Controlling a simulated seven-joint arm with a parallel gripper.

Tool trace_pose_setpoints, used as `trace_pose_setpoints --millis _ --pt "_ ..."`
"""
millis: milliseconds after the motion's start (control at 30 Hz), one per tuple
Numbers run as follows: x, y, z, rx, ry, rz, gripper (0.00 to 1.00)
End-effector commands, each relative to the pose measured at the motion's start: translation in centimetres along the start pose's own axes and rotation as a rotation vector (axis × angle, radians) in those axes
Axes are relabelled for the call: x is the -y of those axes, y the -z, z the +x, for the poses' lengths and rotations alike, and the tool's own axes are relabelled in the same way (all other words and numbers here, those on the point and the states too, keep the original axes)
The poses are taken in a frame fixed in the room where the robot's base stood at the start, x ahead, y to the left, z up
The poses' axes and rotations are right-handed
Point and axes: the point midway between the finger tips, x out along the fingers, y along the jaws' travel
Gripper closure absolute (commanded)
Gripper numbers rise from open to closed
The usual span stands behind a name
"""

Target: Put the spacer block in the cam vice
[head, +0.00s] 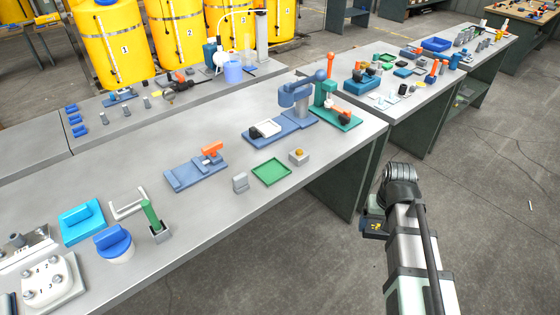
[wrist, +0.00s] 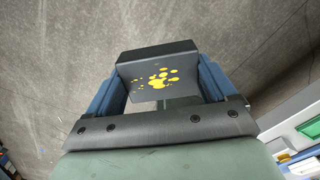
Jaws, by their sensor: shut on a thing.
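The spacer block, seen as a dark block with yellow spots (wrist: 160,82), is between the two blue fingers of my gripper (wrist: 160,90) in the wrist view. My gripper (head: 372,212) is shut on it and holds it in the air over the floor, right of the bench's front edge. The block (head: 375,226) is small and partly hidden in the head view. The cam vice looks to be the blue base with an orange lever (head: 196,172), on the middle of the bench. My gripper is well apart from it.
A green tray (head: 271,173), a grey block (head: 240,182) and a small block with a yellow button (head: 299,157) stand near the vice. A blue press-like fixture (head: 292,112) is behind them. The bench (head: 217,212) is bare in front of the vice.

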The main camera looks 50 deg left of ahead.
Motion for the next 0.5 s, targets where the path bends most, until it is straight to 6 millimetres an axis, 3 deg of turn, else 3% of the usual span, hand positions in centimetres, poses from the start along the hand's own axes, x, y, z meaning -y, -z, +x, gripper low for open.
trace_pose_setpoints --millis 500 --pt "15.9 4.6 -2.0 0.0 0.0 -0.238 0.65"
